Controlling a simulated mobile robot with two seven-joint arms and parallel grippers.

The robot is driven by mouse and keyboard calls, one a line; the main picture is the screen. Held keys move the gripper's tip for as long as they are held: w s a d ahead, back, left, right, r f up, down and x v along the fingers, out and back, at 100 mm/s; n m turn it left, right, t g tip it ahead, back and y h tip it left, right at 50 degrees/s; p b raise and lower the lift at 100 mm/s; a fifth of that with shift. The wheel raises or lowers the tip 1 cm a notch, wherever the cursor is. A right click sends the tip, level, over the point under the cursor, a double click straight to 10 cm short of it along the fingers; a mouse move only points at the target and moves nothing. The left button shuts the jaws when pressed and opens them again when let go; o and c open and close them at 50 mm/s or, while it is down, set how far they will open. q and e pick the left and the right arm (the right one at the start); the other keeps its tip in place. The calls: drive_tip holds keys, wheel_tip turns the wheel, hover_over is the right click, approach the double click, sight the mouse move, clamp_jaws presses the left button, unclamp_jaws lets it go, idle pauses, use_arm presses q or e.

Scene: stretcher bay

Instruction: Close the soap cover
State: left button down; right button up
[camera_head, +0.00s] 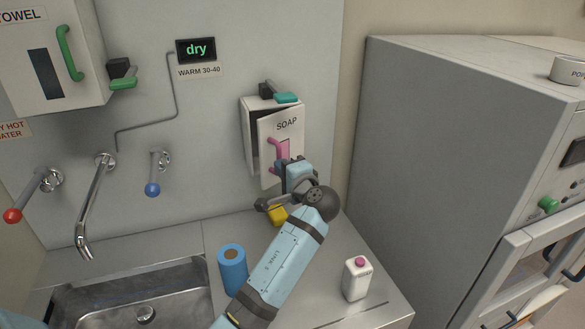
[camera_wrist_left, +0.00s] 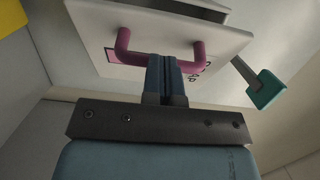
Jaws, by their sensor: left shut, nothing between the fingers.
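The soap dispenser (camera_head: 253,138) is a white box on the wall with a front cover (camera_head: 288,128) marked SOAP. The cover stands partly open, with a dark gap at its left and top. A pink handle (camera_head: 274,145) sits on the cover; it also shows in the left wrist view (camera_wrist_left: 160,56). My left gripper (camera_head: 284,160) is at the cover's lower front. In the left wrist view its fingers (camera_wrist_left: 165,65) are shut, with nothing between them, and overlap the middle of the handle. I cannot tell whether they touch it. My right gripper is not in view.
A teal lever (camera_head: 286,98) is on top of the dispenser. A blue cylinder (camera_head: 232,272), a yellow object (camera_head: 277,215) and a white bottle (camera_head: 357,280) stand on the counter. The sink (camera_head: 140,300) is at left; a large grey cabinet (camera_head: 445,150) stands at right.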

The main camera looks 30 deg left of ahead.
sight(263, 159)
use_arm(q)
drive_tip(key=a+m+t, duration=0.1)
drive_tip(key=a+t+h+p, duration=0.1)
drive_tip(key=a, duration=0.1)
drive_tip(key=shift+w+a+m+h, duration=0.1)
drive_tip(key=shift+a+m+h, duration=0.2)
drive_tip(key=shift+m, duration=0.1)
drive_tip(key=shift+w+a, duration=0.1)
drive_tip(key=shift+a, duration=0.5)
drive_tip(key=shift+w+a, duration=0.15)
drive_tip(key=shift+a, duration=0.6)
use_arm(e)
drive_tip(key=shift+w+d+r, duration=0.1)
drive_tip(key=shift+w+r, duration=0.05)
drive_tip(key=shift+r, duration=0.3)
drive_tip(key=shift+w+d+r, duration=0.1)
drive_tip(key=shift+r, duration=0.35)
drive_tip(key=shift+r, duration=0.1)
